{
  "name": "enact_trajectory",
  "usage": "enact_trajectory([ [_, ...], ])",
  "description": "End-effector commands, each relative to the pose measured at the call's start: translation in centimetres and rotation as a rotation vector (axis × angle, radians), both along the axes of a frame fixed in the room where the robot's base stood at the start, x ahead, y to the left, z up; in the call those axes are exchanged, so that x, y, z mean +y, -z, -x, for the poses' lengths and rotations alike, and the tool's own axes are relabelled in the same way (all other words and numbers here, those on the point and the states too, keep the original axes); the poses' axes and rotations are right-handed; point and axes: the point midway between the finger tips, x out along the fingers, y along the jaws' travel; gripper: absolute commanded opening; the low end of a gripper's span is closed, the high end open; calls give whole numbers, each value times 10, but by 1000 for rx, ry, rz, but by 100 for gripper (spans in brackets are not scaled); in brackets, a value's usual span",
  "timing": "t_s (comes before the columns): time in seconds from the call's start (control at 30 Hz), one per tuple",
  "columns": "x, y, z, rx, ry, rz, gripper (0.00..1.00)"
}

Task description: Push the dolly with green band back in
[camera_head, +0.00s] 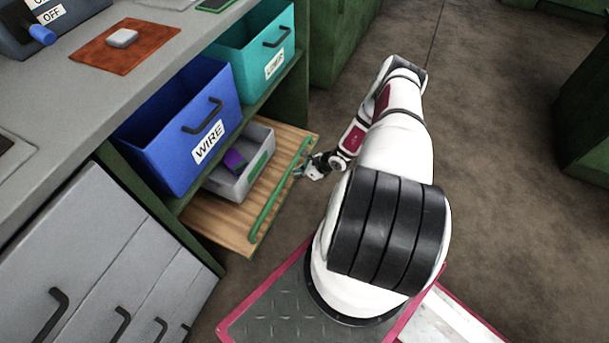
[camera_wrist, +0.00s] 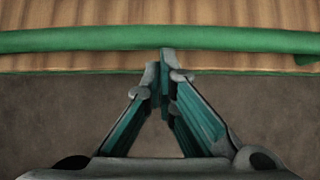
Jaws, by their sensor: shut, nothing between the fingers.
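The dolly (camera_head: 222,232) is a low wooden board with a green bar (camera_head: 275,197) along its front edge. It sticks out from under the shelf holding the bins. A grey tray (camera_head: 232,187) with a purple item (camera_head: 235,160) and a green patch stands on it. My gripper (camera_head: 299,171) is shut and empty at the dolly's front edge, near the far half of the bar. In the wrist view my fingertips (camera_wrist: 164,58) overlap the green bar (camera_wrist: 90,39); I cannot tell if they touch it.
A blue bin marked WIRE (camera_head: 180,130) and a teal bin (camera_head: 250,55) sit on the shelf above the dolly. Grey drawers (camera_head: 100,265) stand at the left. The brown floor (camera_head: 490,100) is open on the right.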

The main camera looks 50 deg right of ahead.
Motion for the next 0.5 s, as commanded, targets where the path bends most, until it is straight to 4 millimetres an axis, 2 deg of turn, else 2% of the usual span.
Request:
enact_trajectory([
  [0.33, 1, 0, -4, 0, -2, 0, 0],
  [0.43, 7, 0, -19, -1, -6, 2, 0],
  [0.5, 14, 0, -37, -3, -6, 1, 0],
])
